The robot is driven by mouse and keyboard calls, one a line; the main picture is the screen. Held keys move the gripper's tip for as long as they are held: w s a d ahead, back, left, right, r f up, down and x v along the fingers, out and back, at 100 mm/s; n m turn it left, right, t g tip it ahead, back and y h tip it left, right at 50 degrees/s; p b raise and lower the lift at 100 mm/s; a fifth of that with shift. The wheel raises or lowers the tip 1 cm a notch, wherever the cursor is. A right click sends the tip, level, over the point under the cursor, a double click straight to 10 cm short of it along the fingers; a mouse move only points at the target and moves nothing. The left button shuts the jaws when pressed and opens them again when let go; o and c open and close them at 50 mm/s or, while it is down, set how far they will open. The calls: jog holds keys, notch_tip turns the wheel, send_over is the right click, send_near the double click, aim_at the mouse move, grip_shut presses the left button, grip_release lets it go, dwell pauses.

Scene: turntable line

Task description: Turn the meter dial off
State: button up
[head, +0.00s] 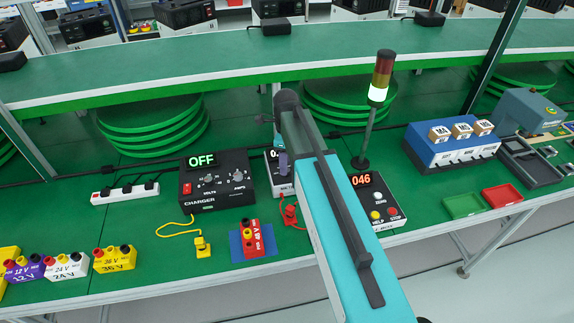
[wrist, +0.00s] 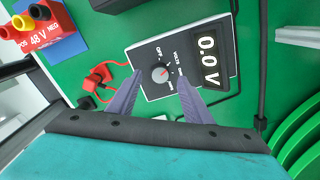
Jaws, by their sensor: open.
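The meter (wrist: 205,84) lies below my gripper in the wrist view, with its display lit at "0.0 V". My gripper (wrist: 160,76) is open, with one finger on each side of the dial. I cannot tell whether the fingertips touch it. In the head view, the meter (head: 271,173) is mostly hidden behind my arm, and my gripper (head: 283,164) shows in front of it.
A black charger (head: 217,181) reading "OFF" stands left of the meter. A red 48 V battery block (head: 248,240) sits on a blue mat in front. A red clip (wrist: 101,75) lies beside the meter. A control box (head: 375,200) with a light tower (head: 379,85) stands to the right.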

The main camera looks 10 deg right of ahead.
jog(key=shift+f, duration=1.35)
jog(key=c, duration=1.1)
jog(key=shift+o, duration=0.2)
jog(key=shift+n, duration=0.3)
jog(key=n, duration=0.4)
jog(key=shift+b, duration=0.4)
jog(key=n, duration=0.5)
jog(key=shift+b, duration=0.4)
jog(key=shift+n, duration=0.3)
